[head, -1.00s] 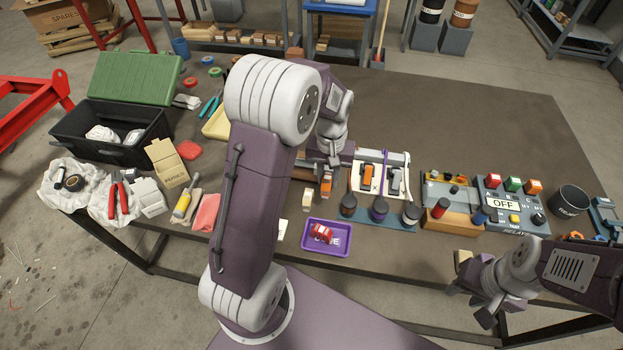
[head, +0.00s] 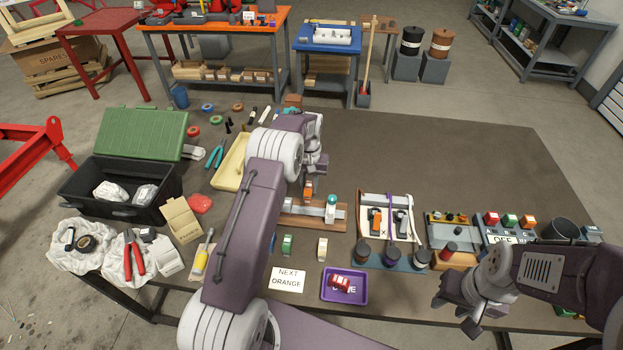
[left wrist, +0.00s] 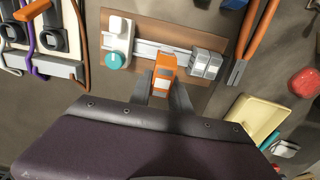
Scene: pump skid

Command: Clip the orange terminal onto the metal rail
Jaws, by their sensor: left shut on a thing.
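The orange terminal (head: 308,190) is between the fingers of my left gripper (head: 308,185), which is shut on it. In the left wrist view the orange terminal (left wrist: 163,76) stands in front of the metal rail (left wrist: 150,48), just beside grey blocks (left wrist: 207,65) on that rail. I cannot tell whether it touches the rail. The rail is on a wooden board (left wrist: 182,32), with a white end piece and teal knob (left wrist: 118,45) at its other end. My arm partly hides the board (head: 338,224) in the head view. My right gripper (head: 457,312) looks open and empty at the front right.
Green (head: 287,245) and cream (head: 322,249) blocks lie in front of the board. A "NEXT ORANGE" card (head: 287,280) and a purple tray (head: 343,299) holding a red piece are nearer. A white tool holder (head: 403,200) stands right. The table's back right is clear.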

